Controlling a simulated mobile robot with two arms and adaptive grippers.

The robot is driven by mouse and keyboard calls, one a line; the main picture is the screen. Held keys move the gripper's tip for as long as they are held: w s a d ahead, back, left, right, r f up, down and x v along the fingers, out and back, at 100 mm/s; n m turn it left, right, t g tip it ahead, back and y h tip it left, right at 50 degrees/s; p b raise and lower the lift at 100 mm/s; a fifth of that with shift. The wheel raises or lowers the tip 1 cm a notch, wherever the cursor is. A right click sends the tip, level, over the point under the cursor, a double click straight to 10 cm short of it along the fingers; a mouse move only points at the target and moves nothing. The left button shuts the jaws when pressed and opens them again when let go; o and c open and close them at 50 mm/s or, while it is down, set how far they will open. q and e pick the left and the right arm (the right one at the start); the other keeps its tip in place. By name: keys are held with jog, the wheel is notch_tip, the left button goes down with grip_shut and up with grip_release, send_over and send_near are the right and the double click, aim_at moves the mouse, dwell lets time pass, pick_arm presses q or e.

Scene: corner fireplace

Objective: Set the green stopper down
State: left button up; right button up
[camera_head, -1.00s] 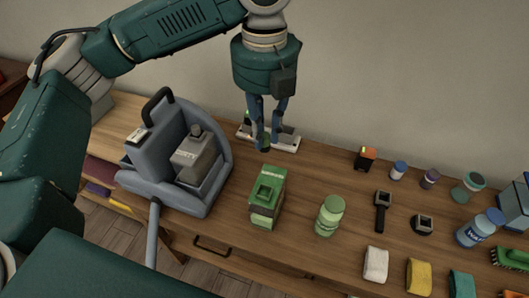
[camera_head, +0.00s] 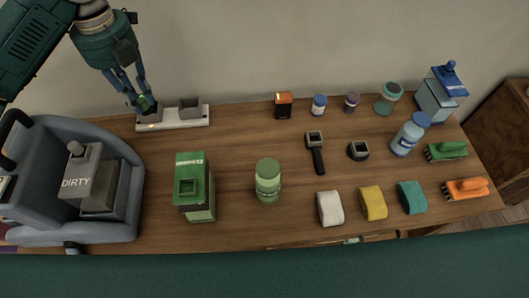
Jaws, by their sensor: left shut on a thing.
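My left gripper (camera_head: 141,104) comes in from the upper left and is shut on the green stopper (camera_head: 145,101). Only a small green part of the stopper shows between the fingers; the rest is hidden. The gripper points down at the left grey square holder (camera_head: 152,117) of a white rack (camera_head: 178,124) at the back left of the table. I cannot tell whether the stopper touches the holder. The right grey holder (camera_head: 190,107) of the rack looks empty. My right gripper is not in view.
A grey caddy with a box marked DIRTY (camera_head: 92,180) stands at left. A green box (camera_head: 194,188) and a green jar (camera_head: 267,181) stand mid-table. Bottles, brushes (camera_head: 446,151) and folded cloths (camera_head: 373,203) fill the right. The wall is close behind the rack.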

pick_arm(q)
jog(key=shift+w+a+f, duration=0.15)
jog(key=shift+a+f, duration=0.1)
jog(key=shift+f, duration=0.05)
notch_tip(320, 180, down, 2)
jog(key=shift+f, duration=0.1)
jog(key=shift+f+p, duration=0.8)
jog(key=shift+f, duration=8.15)
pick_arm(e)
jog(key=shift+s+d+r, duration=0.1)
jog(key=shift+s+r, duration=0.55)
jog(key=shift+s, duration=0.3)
pick_arm(q)
jog(key=o, duration=0.5)
jog(key=shift+f, duration=0.1)
jog(key=shift+c, duration=0.2)
jog(key=o, duration=0.4)
jog(key=shift+c, duration=0.2)
